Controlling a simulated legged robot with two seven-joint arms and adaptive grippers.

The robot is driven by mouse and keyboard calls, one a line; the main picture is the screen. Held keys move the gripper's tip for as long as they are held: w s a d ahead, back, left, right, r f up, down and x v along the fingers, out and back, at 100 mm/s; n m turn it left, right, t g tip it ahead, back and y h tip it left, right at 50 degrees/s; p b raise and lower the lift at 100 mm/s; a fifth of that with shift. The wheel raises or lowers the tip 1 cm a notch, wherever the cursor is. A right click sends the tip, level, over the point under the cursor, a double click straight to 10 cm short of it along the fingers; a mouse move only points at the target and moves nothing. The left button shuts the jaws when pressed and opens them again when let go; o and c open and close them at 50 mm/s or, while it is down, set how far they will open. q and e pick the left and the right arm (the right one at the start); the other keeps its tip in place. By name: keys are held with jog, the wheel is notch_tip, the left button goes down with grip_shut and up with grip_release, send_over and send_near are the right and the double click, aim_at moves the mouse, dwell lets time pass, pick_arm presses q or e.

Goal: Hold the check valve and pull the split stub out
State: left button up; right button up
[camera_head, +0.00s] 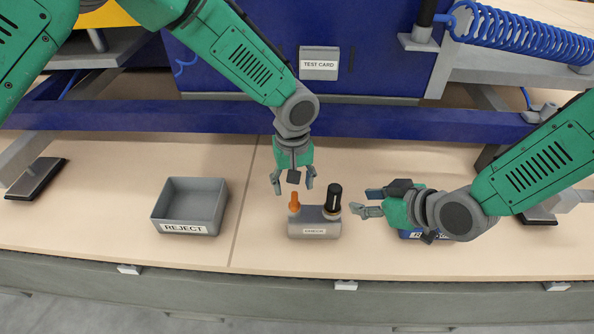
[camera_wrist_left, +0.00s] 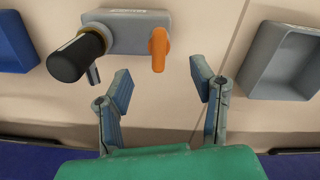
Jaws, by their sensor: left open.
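The check valve (camera_head: 314,228) is a grey block with a white label, lying on the bench. An orange piece (camera_head: 294,201) stands at its left end and a black cylinder (camera_head: 334,197) at its right end. I cannot tell for sure which one is the split stub. The left wrist view shows the grey body (camera_wrist_left: 133,32), the orange piece (camera_wrist_left: 158,48) and the black cylinder (camera_wrist_left: 77,57) with a brass ring. My left gripper (camera_head: 293,184) is open and empty just above the orange piece. My right gripper (camera_head: 367,201) is open beside the black cylinder, pointing left.
A grey REJECT tray (camera_head: 186,229) stands at the left with clear bench between it and the valve. A blue bin (camera_head: 408,235) is partly hidden under my right arm. A blue rail (camera_head: 190,118) runs behind, below a TEST CARD sign (camera_head: 319,63).

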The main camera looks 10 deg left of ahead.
aim_at(294, 198)
pick_arm(q)
notch_tip(294, 198, down, 8)
jog(key=shift+d+r, duration=0.1)
jog(key=shift+r, duration=0.05)
jog(key=shift+d+f, duration=0.2)
jog(key=shift+f, duration=0.45)
jog(key=shift+a, duration=0.3)
jog(key=shift+c, duration=0.3)
jog(key=shift+a, duration=0.1)
grip_shut()
jog(key=c, duration=0.6)
grip_release()
jog(key=shift+f, duration=0.1)
grip_shut()
jog(key=shift+s+d, duration=0.1)
jog(key=shift+d, duration=0.1)
